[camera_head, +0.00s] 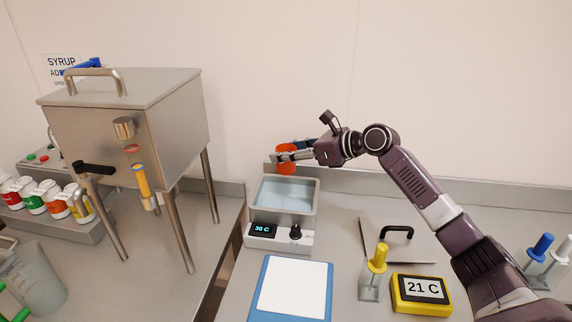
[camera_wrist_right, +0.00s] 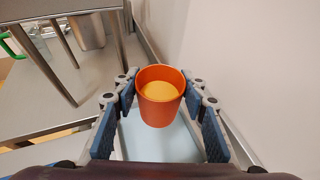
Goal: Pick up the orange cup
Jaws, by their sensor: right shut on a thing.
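The orange cup (camera_head: 286,159) is held in my right gripper (camera_head: 290,155), above the back edge of the water bath. In the right wrist view the orange cup (camera_wrist_right: 160,96) stands between the two blue-padded fingers of my right gripper (camera_wrist_right: 161,100). It is upright, and yellow-orange contents show inside it. The fingers hide part of the cup in the head view. My left gripper does not show in either view.
The water bath (camera_head: 253,232) reads 30 C and stands below the cup. A steel hopper (camera_head: 110,130) on legs stands at left. A blue-framed white pad (camera_head: 290,288), a yellow display (camera_head: 421,309) reading 21 C and a yellow-handled tool (camera_head: 378,258) are in front.

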